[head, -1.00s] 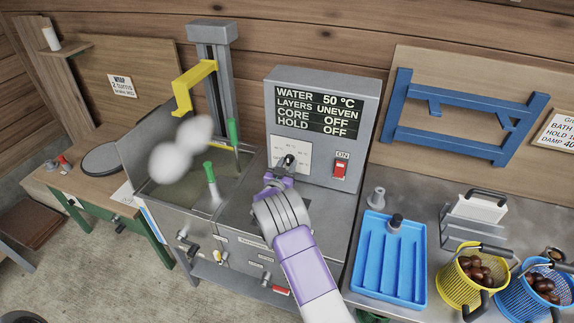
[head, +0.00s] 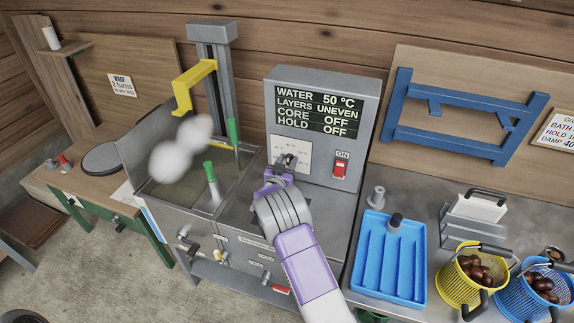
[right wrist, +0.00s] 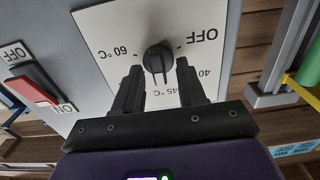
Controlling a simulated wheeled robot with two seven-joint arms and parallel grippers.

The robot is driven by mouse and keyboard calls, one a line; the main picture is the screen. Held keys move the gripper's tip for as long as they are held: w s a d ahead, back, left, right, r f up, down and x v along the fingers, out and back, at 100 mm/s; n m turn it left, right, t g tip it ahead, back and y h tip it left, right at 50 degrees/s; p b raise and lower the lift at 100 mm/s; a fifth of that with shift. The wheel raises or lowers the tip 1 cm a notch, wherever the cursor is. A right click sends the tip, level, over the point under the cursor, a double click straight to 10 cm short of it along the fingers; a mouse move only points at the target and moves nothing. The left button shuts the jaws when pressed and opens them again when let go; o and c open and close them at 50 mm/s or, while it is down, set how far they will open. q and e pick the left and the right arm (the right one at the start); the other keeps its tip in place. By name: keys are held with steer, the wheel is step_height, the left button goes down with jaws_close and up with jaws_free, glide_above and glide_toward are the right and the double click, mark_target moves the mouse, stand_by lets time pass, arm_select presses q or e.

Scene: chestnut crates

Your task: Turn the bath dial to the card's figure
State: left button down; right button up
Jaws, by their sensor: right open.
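The bath dial is a black knob (right wrist: 158,57) on a white scale plate (right wrist: 110,25). In the right wrist view the plate is upside down; OFF, 40, 45 and 60 °C can be read. The knob's ridge points down in that view, roughly toward 45; its exact setting is unclear. My right gripper (head: 284,171) is at the plate, its open fingers (right wrist: 159,70) on either side of the knob, not visibly gripping it. The card (head: 557,131) at the right edge is cut off; its BATH figure is out of view. My left gripper is not in view.
The control box display (head: 320,110) reads WATER 50 °C, LAYERS UNEVEN, CORE OFF, HOLD OFF. A red switch (head: 340,169) sits right of the dial. The water bath (head: 150,190) is left; a blue tray (head: 376,285) and baskets with chestnuts stand right.

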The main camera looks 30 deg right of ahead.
step_height(320, 180, up, 8)
steer(key=shift+r+p, duration=0.25)
steer(key=shift+p, duration=0.4)
